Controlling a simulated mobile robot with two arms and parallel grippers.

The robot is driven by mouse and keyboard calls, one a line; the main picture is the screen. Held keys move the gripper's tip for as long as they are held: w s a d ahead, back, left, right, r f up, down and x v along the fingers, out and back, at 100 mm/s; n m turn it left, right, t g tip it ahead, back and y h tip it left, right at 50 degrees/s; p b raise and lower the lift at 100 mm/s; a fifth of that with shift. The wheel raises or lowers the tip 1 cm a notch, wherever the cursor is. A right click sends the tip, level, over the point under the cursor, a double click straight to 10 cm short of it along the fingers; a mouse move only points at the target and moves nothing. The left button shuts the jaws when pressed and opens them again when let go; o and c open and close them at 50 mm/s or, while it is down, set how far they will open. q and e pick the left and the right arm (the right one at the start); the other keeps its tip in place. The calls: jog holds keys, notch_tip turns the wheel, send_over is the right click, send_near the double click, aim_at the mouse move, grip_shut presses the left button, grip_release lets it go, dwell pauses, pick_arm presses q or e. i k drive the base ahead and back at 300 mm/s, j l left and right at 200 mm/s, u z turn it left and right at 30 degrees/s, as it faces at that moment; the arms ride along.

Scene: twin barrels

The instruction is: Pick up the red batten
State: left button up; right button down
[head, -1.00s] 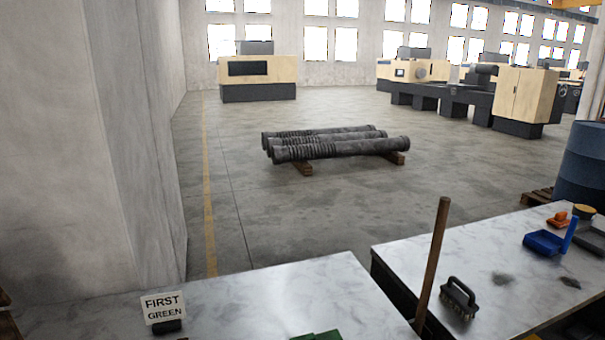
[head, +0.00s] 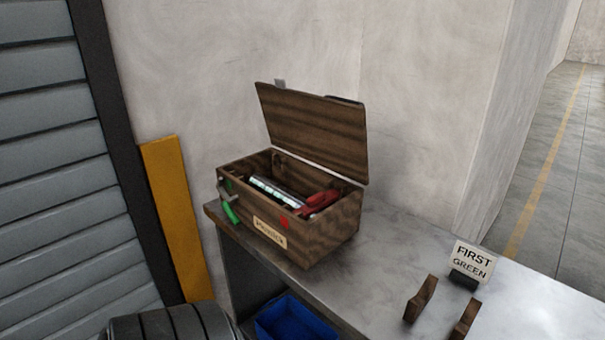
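No red batten can be made out for certain. A wooden box (head: 325,238) with its lid (head: 312,133) raised stands on the grey worktop, near the wall. A red object (head: 320,200) lies inside at the right end; its full shape is partly hidden by the box front. A pale, shiny tube-like object (head: 273,192) lies beside it. A sign (head: 473,261) reading "FIRST GREEN" stands on the worktop to the right. Neither of my grippers is in view.
Two small wooden supports (head: 421,298) stand at the worktop's front right. A blue bin (head: 296,318) is below the worktop. A dark ribbed object (head: 170,325) is at the bottom left. A yellow post (head: 177,215) stands by the grey shutter.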

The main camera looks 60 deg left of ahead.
aim_at(316, 203)
jog(key=u, duration=1.75)
jog(key=j, duration=0.15)
